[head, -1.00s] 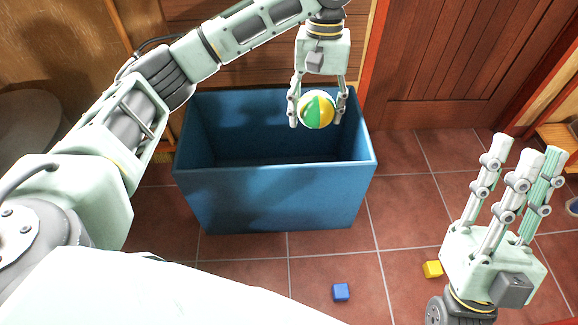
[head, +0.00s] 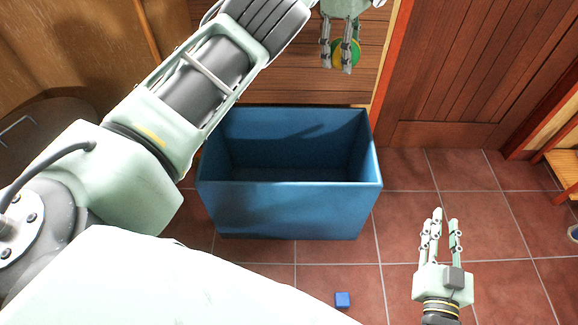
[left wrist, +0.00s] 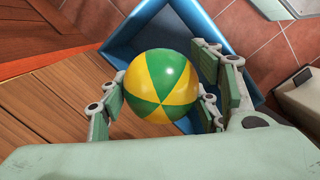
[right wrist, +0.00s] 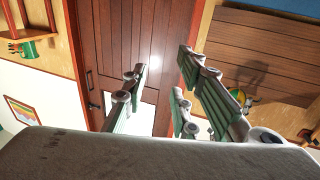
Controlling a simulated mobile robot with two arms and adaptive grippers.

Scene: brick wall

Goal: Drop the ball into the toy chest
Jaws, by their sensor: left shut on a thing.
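The ball, with yellow and green panels (left wrist: 160,85), is gripped between the fingers of my left gripper (head: 338,62). In the head view the ball (head: 354,56) is partly hidden behind the fingers, high and beyond the chest's back right rim in the picture. The blue toy chest (head: 290,208) stands open on the floor, and the part of its inside that I see looks empty. In the left wrist view the chest (left wrist: 118,46) shows behind the ball. My right gripper (head: 441,217) is open and empty, to the right of the chest.
A wooden door (head: 470,75) is at the back right, and a wooden shelf unit (head: 564,172) stands at the right edge. The tiled floor (head: 400,175) right of the chest is clear.

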